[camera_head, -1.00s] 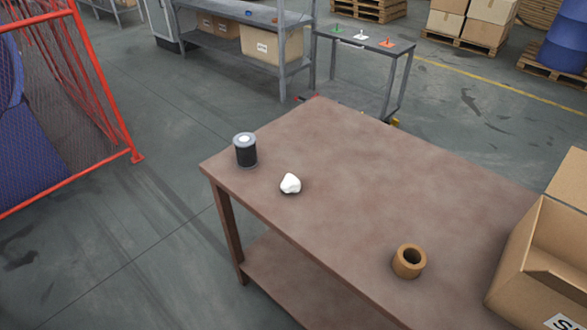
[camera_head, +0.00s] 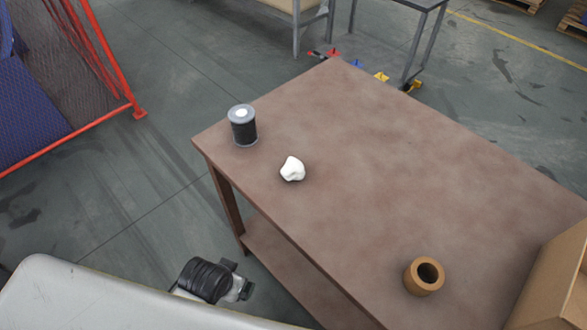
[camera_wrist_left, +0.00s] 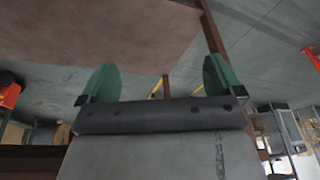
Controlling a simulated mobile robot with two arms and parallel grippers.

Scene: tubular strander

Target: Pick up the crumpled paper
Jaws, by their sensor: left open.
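The crumpled paper (camera_head: 292,169) is a small white lump on the brown table (camera_head: 400,160), near its left edge in the head view. In the left wrist view my left gripper (camera_wrist_left: 160,76) is open, its two green fingers wide apart with nothing between them. A brown surface of the table (camera_wrist_left: 110,30) fills the upper left there, and the paper does not show. In the head view a dark part of my arm shows at the bottom, below and to the left of the paper, apart from it. My right gripper is in neither view.
A dark cylinder with a grey top (camera_head: 242,125) stands on the table just up-left of the paper. A brown ring (camera_head: 425,276) and a cardboard box (camera_head: 555,285) are at the lower right. A red-framed mesh guard (camera_head: 100,60) stands at the upper left.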

